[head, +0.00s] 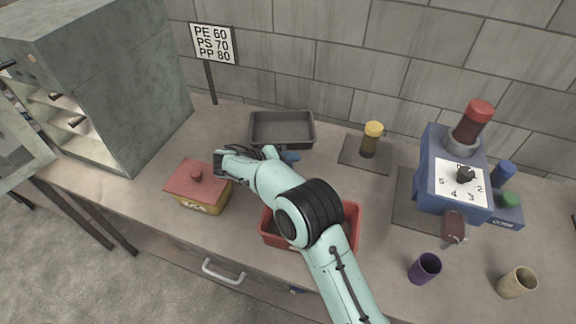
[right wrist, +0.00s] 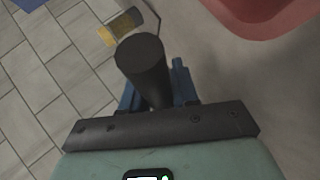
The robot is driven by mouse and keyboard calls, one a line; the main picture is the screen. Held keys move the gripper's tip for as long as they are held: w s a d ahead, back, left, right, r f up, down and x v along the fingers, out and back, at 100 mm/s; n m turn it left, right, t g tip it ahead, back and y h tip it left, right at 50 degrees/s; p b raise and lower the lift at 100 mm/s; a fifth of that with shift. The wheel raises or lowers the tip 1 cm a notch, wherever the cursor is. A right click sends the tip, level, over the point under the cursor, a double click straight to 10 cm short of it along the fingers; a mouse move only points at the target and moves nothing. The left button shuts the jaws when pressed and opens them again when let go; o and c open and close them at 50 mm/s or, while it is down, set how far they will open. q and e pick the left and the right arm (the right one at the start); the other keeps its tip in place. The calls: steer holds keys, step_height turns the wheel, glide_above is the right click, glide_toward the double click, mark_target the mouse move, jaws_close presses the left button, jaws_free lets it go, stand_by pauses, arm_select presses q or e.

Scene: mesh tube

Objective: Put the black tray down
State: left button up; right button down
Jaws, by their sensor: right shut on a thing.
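The black tray (head: 282,129) is a shallow, empty, dark grey rectangular tray near the wall, and it looks level. My right gripper (head: 289,156) is at the tray's front edge in the head view, mostly hidden behind my own forearm. In the right wrist view its blue fingers (right wrist: 155,98) are shut around a dark, round-ended piece. The grip on the tray itself is hidden in the head view, and I cannot tell whether the tray's underside touches the counter. My left gripper is not in view.
A red box (head: 351,222) lies under my right arm. A red-lidded yellow box (head: 197,188) stands left, and a yellow-lidded jar (head: 371,140) right of the tray. A blue machine (head: 437,158) and a purple cup (head: 424,268) are further right. A sign (head: 213,44) stands behind.

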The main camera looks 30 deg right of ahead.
steer(key=shift+f, duration=1.1)
steer(key=shift+f+b, duration=0.4)
steer(key=shift+f, duration=0.1)
steer(key=c, duration=0.8)
jaws_free()
steer(key=shift+c, duration=0.2)
